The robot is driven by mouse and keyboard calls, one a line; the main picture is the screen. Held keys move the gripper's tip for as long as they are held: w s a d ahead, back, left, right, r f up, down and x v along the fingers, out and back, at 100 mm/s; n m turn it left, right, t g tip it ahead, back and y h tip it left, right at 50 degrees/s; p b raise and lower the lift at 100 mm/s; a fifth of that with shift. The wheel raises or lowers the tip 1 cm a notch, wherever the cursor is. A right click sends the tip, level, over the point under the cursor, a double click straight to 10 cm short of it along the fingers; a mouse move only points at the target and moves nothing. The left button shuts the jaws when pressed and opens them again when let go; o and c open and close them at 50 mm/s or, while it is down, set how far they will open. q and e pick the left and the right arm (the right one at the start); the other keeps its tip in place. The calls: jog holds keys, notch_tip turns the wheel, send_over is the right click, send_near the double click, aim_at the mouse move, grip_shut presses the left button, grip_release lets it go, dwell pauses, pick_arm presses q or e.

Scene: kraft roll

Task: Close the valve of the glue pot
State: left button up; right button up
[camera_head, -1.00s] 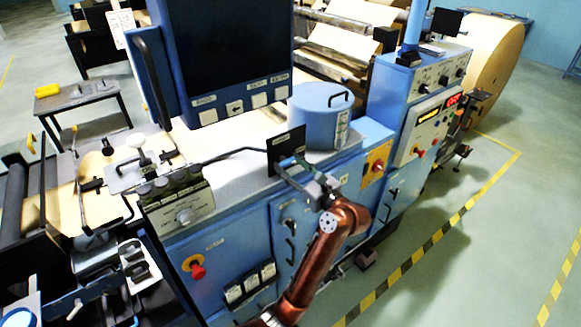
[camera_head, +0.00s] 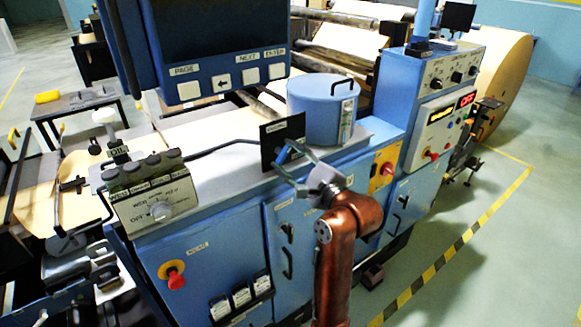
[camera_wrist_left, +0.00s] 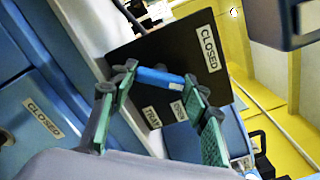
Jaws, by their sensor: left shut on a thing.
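The glue pot (camera_head: 318,112) is a blue cylinder with a black lid handle, standing on the machine's top ledge. In front of it is an upright black valve plate (camera_head: 270,140). The plate also shows in the left wrist view (camera_wrist_left: 160,50), with a CLOSED label at its upper right and smaller labels at its lower edge. A blue valve handle (camera_wrist_left: 155,77) lies across the plate's face. My left gripper (camera_head: 287,160) is at the plate; its green-padded fingers (camera_wrist_left: 163,84) are shut on the handle, one at each end. My right gripper is in neither view.
A bent dark rod (camera_head: 225,148) runs left from the plate. A labelled control box (camera_head: 155,195) stands at the left. A red-knobbed yellow panel (camera_head: 383,170) and a control cabinet (camera_head: 437,125) stand at the right. The floor (camera_head: 480,270) at the right is clear.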

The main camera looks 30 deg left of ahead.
pick_arm(q)
jog(key=shift+f+n+b, duration=0.15)
jog(key=shift+n+b, duration=3.75)
jog(key=shift+b, duration=0.05)
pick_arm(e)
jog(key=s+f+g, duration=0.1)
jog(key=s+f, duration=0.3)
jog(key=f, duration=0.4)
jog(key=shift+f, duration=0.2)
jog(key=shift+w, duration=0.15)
pick_arm(q)
jog(key=o, duration=1.2)
jog(key=shift+c, duration=0.2)
jog(key=shift+d, duration=0.1)
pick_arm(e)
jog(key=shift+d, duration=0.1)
